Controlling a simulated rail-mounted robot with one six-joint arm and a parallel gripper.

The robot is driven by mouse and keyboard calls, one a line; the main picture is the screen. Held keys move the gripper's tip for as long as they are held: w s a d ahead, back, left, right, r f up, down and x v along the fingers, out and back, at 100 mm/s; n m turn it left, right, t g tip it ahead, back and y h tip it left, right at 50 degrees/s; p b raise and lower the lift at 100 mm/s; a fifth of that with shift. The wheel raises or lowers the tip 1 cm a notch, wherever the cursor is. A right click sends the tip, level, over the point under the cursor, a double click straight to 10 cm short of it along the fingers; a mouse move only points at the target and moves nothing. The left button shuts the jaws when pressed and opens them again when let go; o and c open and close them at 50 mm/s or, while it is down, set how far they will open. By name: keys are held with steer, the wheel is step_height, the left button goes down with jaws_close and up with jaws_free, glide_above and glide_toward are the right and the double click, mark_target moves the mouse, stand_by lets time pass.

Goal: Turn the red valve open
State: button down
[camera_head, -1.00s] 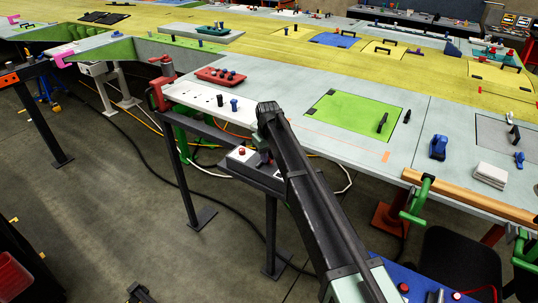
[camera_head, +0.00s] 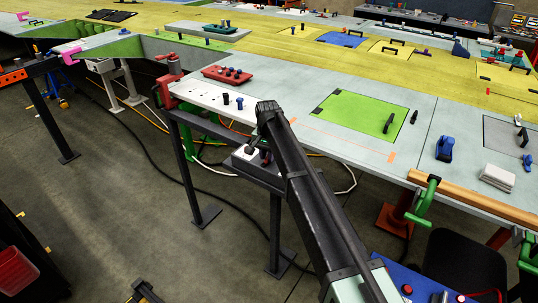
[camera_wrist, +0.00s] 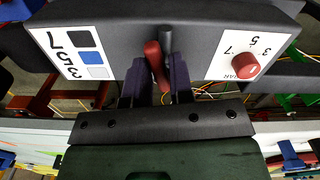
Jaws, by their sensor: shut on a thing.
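In the wrist view, the red handle (camera_wrist: 155,62), which looks like the red valve, stands slightly tilted between the two dark fingers of my gripper (camera_wrist: 160,80). The fingers are shut on it. Its base is hidden behind the fingers. A dark post stands beside it on the black box. In the head view, my gripper (camera_head: 256,147) is small and dark beneath the end of my arm, at the box (camera_head: 247,157) below the table edge. The handle cannot be made out clearly there.
A round red knob (camera_wrist: 245,66) sits on a white numbered label to the right of the handle. Another label (camera_wrist: 75,52) with coloured squares is at left. The large table (camera_head: 300,120) lies behind my arm, with a red clamp (camera_head: 168,85) at its corner.

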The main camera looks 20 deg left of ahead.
steer(key=shift+w+a+m, duration=0.1)
steer(key=shift+a+m, duration=0.15)
steer(key=shift+m, duration=0.85)
steer(key=c, duration=1.1)
jaws_free()
step_height(320, 180, up, 11)
steer(key=p, duration=1)
steer(key=shift+f+p, duration=0.1)
steer(key=shift+p, duration=0.3)
